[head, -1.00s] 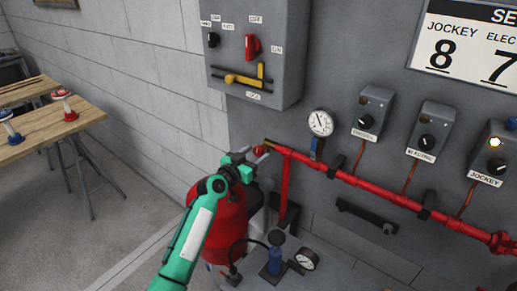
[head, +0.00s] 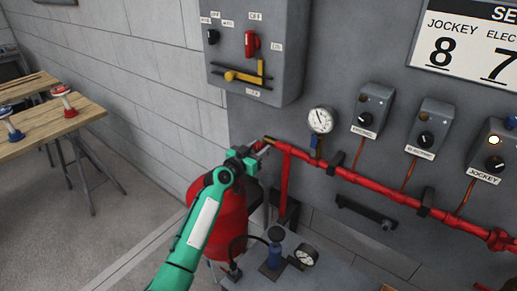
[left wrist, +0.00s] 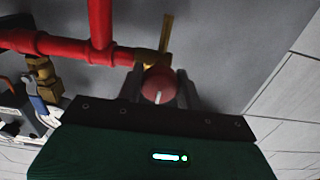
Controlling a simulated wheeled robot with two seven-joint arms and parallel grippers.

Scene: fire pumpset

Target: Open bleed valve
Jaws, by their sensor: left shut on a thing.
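The bleed valve has a round red knob (left wrist: 158,86) with a white line across its face, on a brass fitting (left wrist: 146,57) at the end of the red pipe. My left gripper (left wrist: 159,84) is shut on the red knob, one dark finger on each side of it. In the head view my left gripper (head: 262,149) is at the left end of the red pipe (head: 330,170) and hides most of the knob. My right gripper is in neither view.
A pressure gauge (head: 320,120) stands above the pipe, with a blue-handled valve (left wrist: 40,100) below it. A grey control box (head: 255,50) hangs above my gripper. A red tank (head: 222,225) stands below. Switch boxes (head: 372,110) line the wall at right.

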